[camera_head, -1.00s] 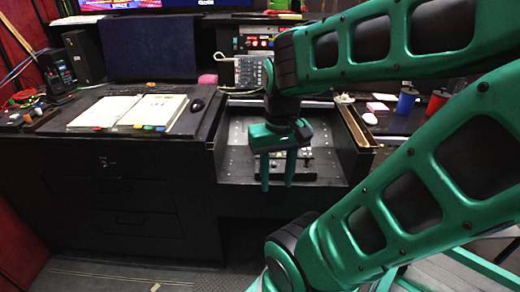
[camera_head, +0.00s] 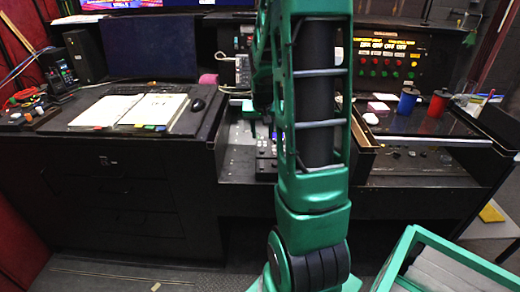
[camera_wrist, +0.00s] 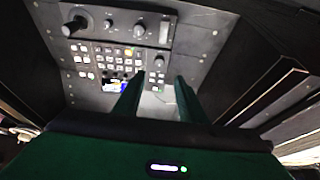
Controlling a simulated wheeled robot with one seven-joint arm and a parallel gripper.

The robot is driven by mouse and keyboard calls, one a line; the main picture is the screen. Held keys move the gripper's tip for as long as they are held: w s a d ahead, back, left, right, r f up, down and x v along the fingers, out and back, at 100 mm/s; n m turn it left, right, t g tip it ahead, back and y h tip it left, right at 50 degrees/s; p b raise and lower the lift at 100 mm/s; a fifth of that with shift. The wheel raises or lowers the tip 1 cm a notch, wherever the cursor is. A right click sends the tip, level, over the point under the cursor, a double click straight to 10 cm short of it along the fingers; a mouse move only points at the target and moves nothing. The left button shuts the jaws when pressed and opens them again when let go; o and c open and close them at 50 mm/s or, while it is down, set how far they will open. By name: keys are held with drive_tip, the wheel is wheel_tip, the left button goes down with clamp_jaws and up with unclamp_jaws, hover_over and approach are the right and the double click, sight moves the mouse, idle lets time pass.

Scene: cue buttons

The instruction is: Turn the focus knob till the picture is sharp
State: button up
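In the wrist view a dark control panel lies ahead of my gripper (camera_wrist: 158,98). The panel has a large black knob (camera_wrist: 75,26) at upper left, a small knob (camera_wrist: 110,24), a light knob (camera_wrist: 139,30) and another small knob (camera_wrist: 159,62). I cannot tell which is the focus knob. A small lit colored screen (camera_wrist: 112,86) is partly covered by the left finger; its sharpness cannot be judged. My two green fingers are apart with nothing between them, short of the knobs.
An open book (camera_head: 130,110) and a mouse (camera_head: 198,104) lie on the left desk. A console with lit buttons (camera_head: 392,62) stands at the back right, behind a blue spool (camera_head: 407,102) and a red spool (camera_head: 437,104). Dark walls flank the panel in the wrist view.

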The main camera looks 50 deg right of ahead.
sight(262, 150)
drive_tip(key=x, duration=1)
drive_tip(key=shift+d+f, duration=0.2)
drive_tip(key=shift+f, duration=0.05)
clamp_jaws()
